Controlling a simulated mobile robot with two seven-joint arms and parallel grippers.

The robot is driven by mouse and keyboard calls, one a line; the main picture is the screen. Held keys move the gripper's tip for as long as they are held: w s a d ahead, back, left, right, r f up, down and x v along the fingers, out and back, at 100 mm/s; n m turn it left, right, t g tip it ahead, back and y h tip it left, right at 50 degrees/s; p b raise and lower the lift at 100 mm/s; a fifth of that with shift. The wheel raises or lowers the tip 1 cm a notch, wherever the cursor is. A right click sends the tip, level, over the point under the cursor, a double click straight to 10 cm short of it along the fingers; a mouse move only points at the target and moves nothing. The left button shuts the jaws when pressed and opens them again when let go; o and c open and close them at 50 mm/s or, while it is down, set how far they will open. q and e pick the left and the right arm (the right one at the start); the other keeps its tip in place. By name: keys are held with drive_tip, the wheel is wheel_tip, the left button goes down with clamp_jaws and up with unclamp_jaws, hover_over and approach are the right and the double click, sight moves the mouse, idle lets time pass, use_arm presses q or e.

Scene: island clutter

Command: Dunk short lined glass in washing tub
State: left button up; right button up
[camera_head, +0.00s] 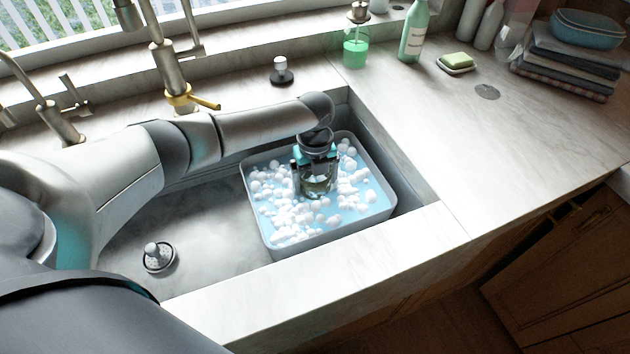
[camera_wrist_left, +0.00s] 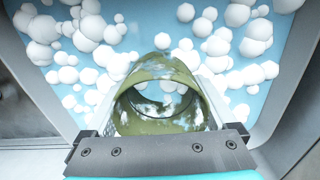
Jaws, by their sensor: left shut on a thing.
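The washing tub (camera_head: 262,236) is a grey rectangular basin in the sink, holding light blue water with white foam balls. My left gripper (camera_head: 316,178) points down over the middle of the tub and is shut on the short lined glass (camera_head: 318,184). In the left wrist view, the greenish, see-through glass (camera_wrist_left: 163,84) sits between the fingers of the gripper (camera_wrist_left: 160,110), with foam and water (camera_wrist_left: 150,48) around it. How deep the glass sits in the water is hard to tell. Its lines do not show clearly. My right gripper is not in view.
A drain strainer (camera_head: 158,256) lies on the sink floor left of the tub. A dark stopper (camera_head: 281,72), a green soap jar (camera_head: 356,50), a green bottle (camera_head: 413,32), a soap dish (camera_head: 456,65) and folded cloths (camera_head: 565,68) stand behind. The right counter is mostly clear.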

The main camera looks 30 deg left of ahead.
sight(320, 198)
use_arm(q)
drive_tip(key=shift+f, duration=0.15)
idle(0.3)
drive_tip(key=shift+f+b, duration=1.55)
drive_tip(key=shift+f, duration=0.55)
drive_tip(key=shift+a, duration=0.1)
drive_tip(key=shift+a, duration=0.5)
drive_tip(key=shift+d, duration=0.1)
drive_tip(key=shift+d+p, duration=0.4)
drive_tip(key=shift+d, duration=0.75)
